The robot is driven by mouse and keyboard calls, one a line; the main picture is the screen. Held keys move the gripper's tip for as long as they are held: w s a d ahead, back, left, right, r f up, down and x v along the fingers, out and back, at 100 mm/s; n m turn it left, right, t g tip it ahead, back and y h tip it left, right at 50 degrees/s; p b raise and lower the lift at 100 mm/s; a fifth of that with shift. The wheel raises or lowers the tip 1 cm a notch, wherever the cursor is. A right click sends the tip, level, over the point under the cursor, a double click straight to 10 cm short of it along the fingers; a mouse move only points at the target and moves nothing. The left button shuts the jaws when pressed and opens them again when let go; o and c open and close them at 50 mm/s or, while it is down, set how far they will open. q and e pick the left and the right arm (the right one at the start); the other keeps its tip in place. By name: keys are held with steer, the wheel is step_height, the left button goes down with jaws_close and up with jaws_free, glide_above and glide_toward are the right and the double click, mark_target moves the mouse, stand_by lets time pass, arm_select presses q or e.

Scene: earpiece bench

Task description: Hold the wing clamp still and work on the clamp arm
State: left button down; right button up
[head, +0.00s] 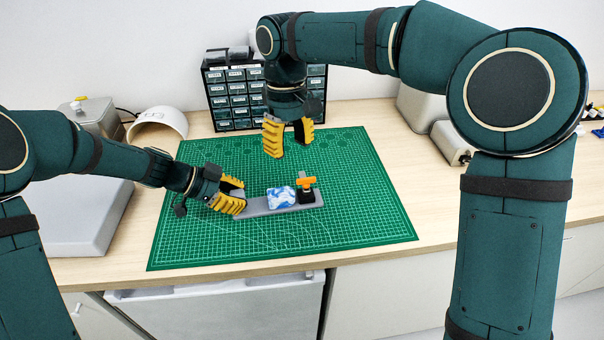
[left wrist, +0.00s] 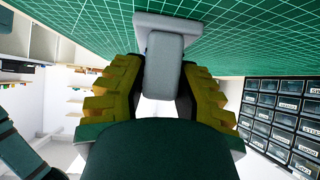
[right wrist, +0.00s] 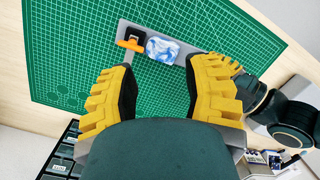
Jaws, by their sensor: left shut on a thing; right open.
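The wing clamp has a flat grey base (head: 255,208) on the green cutting mat, with a black post (head: 306,196) at its right end. An orange clamp arm (head: 306,181) sits on top of the post. A blue-and-white marbled block (head: 281,198) lies on the base beside the post. My left gripper (head: 236,197) is shut on the base's left end; the grey grip part (left wrist: 165,75) shows between its fingers in the left wrist view. My right gripper (head: 289,147) is open and empty, above the mat behind the clamp. The right wrist view shows the orange clamp arm (right wrist: 130,46) ahead of its fingers.
The green mat (head: 370,210) is otherwise clear around the clamp. A black drawer cabinet (head: 230,98) stands behind it. A white domed object (head: 158,122) and grey boxes sit at the back left. A pale box (head: 452,142) stands at the right.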

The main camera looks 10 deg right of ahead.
mark_target(302, 174)
steer(key=w+d+f+m+t, duration=0.2)
steer(key=w+d+f+m, duration=0.15)
steer(key=w+m, duration=0.3)
steer(key=shift+n, duration=0.25)
steer(key=f, duration=1.2)
steer(key=shift+w, duration=0.25)
steer(key=shift+c, duration=0.4)
jaws_close()
